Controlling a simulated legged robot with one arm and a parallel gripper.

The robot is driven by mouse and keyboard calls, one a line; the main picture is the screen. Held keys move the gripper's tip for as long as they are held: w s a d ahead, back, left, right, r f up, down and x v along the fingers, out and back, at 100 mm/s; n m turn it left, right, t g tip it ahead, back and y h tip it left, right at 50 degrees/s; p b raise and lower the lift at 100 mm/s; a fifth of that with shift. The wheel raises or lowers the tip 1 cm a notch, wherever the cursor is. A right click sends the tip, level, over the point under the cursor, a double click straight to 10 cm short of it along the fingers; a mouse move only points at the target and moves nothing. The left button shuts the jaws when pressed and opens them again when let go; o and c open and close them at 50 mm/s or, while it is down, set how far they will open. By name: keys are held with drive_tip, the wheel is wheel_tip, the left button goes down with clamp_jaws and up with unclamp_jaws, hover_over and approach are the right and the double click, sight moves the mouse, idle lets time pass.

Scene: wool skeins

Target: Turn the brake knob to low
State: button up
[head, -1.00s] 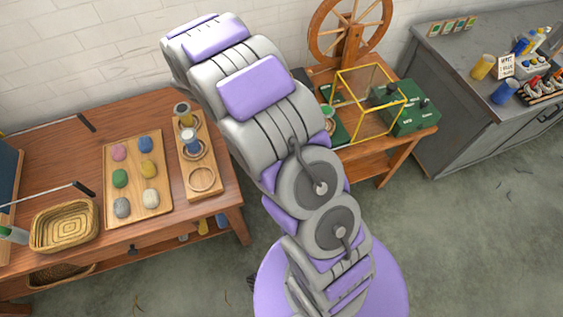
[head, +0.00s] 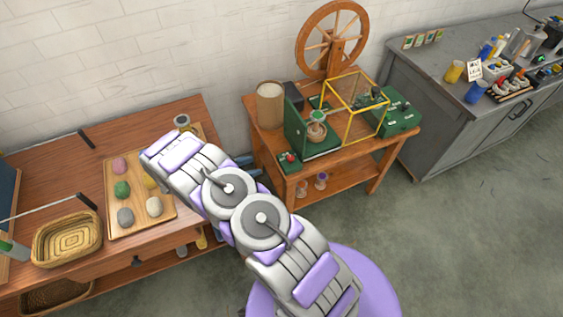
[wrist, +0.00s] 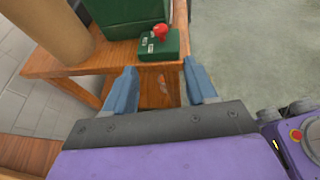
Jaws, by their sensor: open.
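On the wooden spinning table, a small green box (head: 288,163) with a red knob (head: 291,157) sits at the front left corner. In the wrist view the red knob (wrist: 160,31) stands on the green box (wrist: 158,46), just beyond my fingers. A larger green box (head: 400,117) with dark knobs stands at the table's right side. I cannot read any markings, so which knob is the brake is unclear. My gripper (wrist: 160,72) has blue fingers spread apart with nothing between them. It also shows in the head view (head: 252,172), left of the spinning table and partly hidden by my arm.
A yellow frame (head: 346,83) encloses part of the table, beside an upright green panel (head: 295,127). A tan cylinder (head: 270,105) stands behind the small box. The wooden wheel (head: 332,40) rises at the back. A wooden table (head: 60,140) with skeins is at left.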

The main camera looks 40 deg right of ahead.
sight(289, 157)
drive_tip(key=b+x, duration=0.2)
drive_tip(key=x, duration=1.7)
drive_tip(key=shift+r, duration=0.1)
drive_tip(key=shift+v, duration=0.8)
drive_tip(key=shift+a, duration=0.1)
drive_tip(key=shift+c, duration=1)
drive_tip(key=shift+d, duration=0.55)
drive_tip(key=c, duration=0.8)
